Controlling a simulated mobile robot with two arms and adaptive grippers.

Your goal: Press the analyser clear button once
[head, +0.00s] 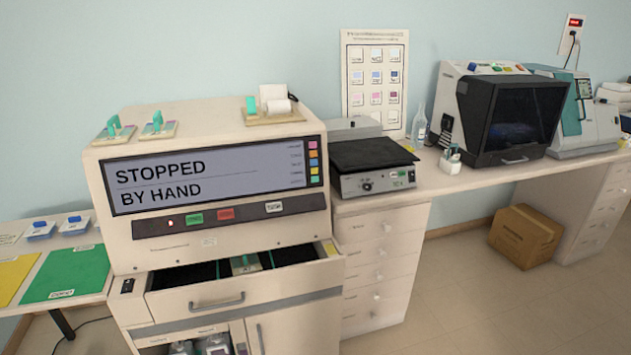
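A beige machine (240,140) stands at the left; no readable label marks it as the analyser. Its wide screen (215,178) reads "STOPPED BY HAND". Below the screen is a dark control strip (300,204) with a green button (194,219), a red button (225,214) and a white button (273,207). The labels on the buttons are too small to read surely, so I cannot tell which is the clear button. A small red light (170,222) glows left of the green button. Neither of my grippers is in view.
An open drawer (190,300) juts out below the control strip. A flat black-topped device (372,166) stands to the right. Green and yellow mats lie at the left. The space before the buttons is clear.

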